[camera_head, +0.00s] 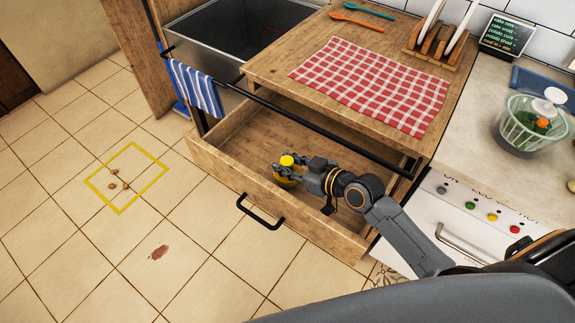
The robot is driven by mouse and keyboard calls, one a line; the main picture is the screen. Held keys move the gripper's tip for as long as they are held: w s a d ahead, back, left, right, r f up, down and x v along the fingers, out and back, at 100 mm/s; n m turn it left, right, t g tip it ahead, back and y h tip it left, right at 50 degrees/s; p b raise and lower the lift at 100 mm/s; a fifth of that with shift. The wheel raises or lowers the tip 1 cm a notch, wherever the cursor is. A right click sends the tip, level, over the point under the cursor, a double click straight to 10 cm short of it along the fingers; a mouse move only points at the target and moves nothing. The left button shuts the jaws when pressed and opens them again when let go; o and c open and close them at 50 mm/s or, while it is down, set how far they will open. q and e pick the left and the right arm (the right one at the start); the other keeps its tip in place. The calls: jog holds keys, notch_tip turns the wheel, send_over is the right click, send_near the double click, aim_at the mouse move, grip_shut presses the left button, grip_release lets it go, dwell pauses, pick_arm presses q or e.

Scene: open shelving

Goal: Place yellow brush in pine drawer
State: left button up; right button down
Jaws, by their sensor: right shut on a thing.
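The pine drawer (231,172) is pulled open below the wooden worktop, with a black handle (261,213) on its front. My right gripper (288,170) is over the drawer's interior, its arm coming in from the lower right. It is shut on the yellow brush (287,161), whose yellow part shows at the fingertips. The rest of the brush is hidden by the fingers, and I cannot tell whether it touches the drawer floor. My left gripper is not in view.
A checked cloth (372,84) lies on the worktop. A stove front (459,222) is at right. The drawer floor looks mostly bare.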

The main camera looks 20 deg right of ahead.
aim_at(292, 168)
jog(key=shift+w+f, duration=0.1)
jog(key=shift+f, duration=0.35)
jog(key=shift+f, duration=0.1)
jog(key=c, duration=1)
grip_release()
jog(key=shift+c, duration=0.2)
jog(key=v, duration=0.7)
jog(key=shift+s+d+r, duration=0.15)
jog(key=shift+s+r, duration=0.1)
